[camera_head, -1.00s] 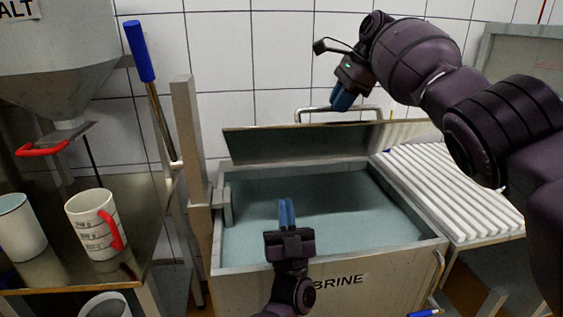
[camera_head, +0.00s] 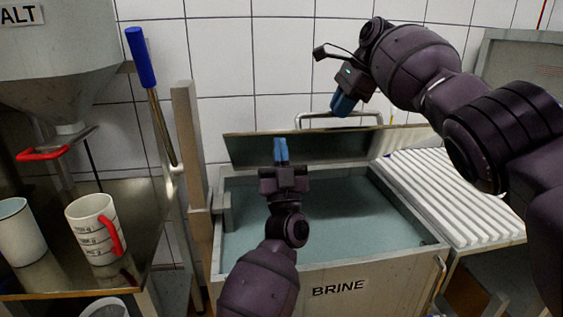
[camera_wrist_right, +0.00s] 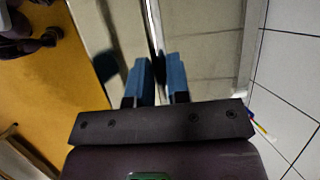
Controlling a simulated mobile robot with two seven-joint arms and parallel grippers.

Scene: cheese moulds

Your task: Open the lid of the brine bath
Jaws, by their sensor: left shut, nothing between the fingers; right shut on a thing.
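The brine bath (camera_head: 400,268) is a grey metal tank labelled BRINE, with blue-green liquid inside. Its lid (camera_head: 350,147) is raised and tilted at the back, leaving the liquid exposed at the front. A metal bar handle (camera_head: 318,115) runs along the lid's upper edge. My right gripper (camera_head: 340,106) is at this handle, shut on it. In the right wrist view, the right fingers (camera_wrist_right: 161,75) straddle the bar. My left gripper (camera_head: 280,148) is shut and empty, in front of the lid's underside; I cannot tell whether it touches.
A white ribbed drainboard (camera_head: 450,190) adjoins the bath on the right. On the left, a steel table (camera_head: 140,225) bears a white mug with a red handle (camera_head: 95,230) and another cup (camera_head: 20,235). A blue-handled pole (camera_head: 150,85) and a post (camera_head: 190,140) stand close to the bath's left side.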

